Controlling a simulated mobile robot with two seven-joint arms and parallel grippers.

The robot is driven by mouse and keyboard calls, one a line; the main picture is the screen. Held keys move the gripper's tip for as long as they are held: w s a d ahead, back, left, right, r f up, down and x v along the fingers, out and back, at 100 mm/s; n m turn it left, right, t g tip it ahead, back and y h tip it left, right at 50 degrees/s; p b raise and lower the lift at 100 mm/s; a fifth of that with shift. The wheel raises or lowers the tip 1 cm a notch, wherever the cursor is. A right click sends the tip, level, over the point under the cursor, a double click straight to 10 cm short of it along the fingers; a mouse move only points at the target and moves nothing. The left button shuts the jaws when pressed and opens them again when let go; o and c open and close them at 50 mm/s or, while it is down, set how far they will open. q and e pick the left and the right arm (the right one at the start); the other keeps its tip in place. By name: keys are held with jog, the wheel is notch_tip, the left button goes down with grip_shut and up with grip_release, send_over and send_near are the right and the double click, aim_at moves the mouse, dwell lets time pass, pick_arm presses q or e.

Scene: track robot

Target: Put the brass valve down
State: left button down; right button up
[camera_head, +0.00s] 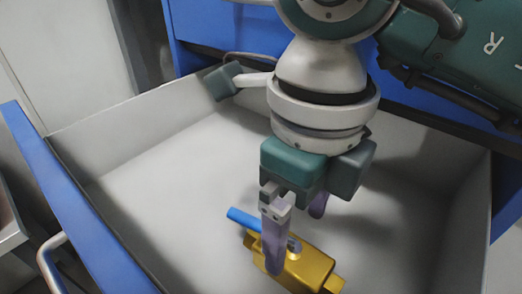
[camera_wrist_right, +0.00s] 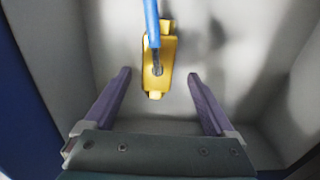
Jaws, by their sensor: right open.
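The brass valve (camera_head: 309,268) is a gold-coloured body with a blue lever handle (camera_head: 244,219). It lies on the floor of an open drawer (camera_head: 160,180). In the right wrist view the valve (camera_wrist_right: 164,60) is at the upper middle, with its blue handle (camera_wrist_right: 152,20) pointing to the top edge. My right gripper (camera_head: 296,240) points down over the valve, and one finger hides part of it in the head view. In the right wrist view its two purple fingers (camera_wrist_right: 160,86) are wide apart with nothing between their tips. My left gripper is not in view.
The drawer has pale walls and a blue front panel (camera_head: 65,200) with a metal handle (camera_head: 50,262) on the left. The blue cabinet (camera_head: 205,22) stands behind it. The drawer floor around the valve is bare.

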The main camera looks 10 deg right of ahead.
notch_tip(320, 180, up, 6)
jog(key=shift+f+p, duration=0.1)
jog(key=shift+p, duration=0.9)
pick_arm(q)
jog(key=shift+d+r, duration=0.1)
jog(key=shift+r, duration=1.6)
pick_arm(e)
jog(key=shift+r, duration=0.6)
